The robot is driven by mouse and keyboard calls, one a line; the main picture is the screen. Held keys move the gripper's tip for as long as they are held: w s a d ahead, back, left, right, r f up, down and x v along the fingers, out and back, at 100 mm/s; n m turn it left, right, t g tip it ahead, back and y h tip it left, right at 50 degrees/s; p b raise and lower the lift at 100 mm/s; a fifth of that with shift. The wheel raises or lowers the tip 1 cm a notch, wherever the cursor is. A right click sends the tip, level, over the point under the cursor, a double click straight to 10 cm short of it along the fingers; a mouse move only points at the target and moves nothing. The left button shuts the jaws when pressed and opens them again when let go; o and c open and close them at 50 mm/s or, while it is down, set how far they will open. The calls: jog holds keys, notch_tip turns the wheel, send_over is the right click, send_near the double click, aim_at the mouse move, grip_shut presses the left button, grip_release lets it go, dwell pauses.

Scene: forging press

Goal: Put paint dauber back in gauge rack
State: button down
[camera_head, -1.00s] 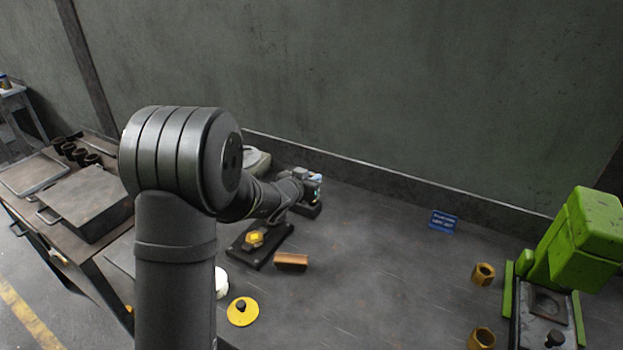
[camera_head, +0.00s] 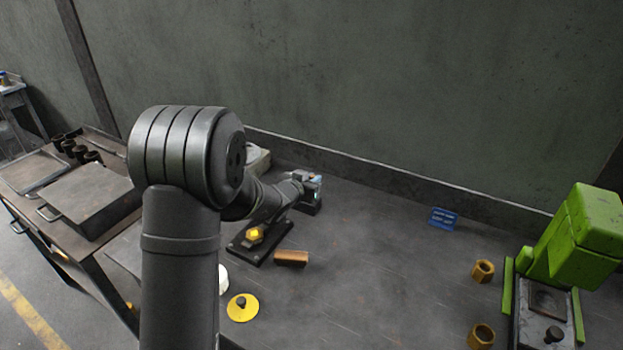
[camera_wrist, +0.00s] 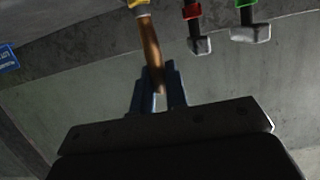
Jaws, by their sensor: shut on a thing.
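The paint dauber (camera_wrist: 151,45) shows in the wrist view as a brown handle with a yellow band towards its top end, which is cut by the frame edge. My gripper (camera_wrist: 160,88) is shut on the handle, with a blue finger on each side. Beside it are a red-banded gauge (camera_wrist: 196,30) and a green-banded gauge (camera_wrist: 248,25), both apart from the dauber. In the head view my gripper (camera_head: 313,180) is small, at the back near the wall, by a dark block (camera_head: 312,206) that may be the gauge rack. The dauber cannot be made out there.
A dark base with a yellow part (camera_head: 255,235), a brown block (camera_head: 291,258) and a yellow disc (camera_head: 242,309) lie nearer. A blue sign (camera_head: 443,218), brass hex pieces (camera_head: 483,271) and a green press (camera_head: 580,235) are right. The middle bench is clear.

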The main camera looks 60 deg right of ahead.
jog(key=shift+f, duration=1)
dwell(0.3)
jog(key=c, duration=1.3)
grip_release()
jog(key=shift+c, duration=0.2)
jog(key=shift+a, duration=0.1)
jog(key=a+r, duration=0.5)
jog(key=a, duration=0.1)
jog(key=shift+a, duration=0.25)
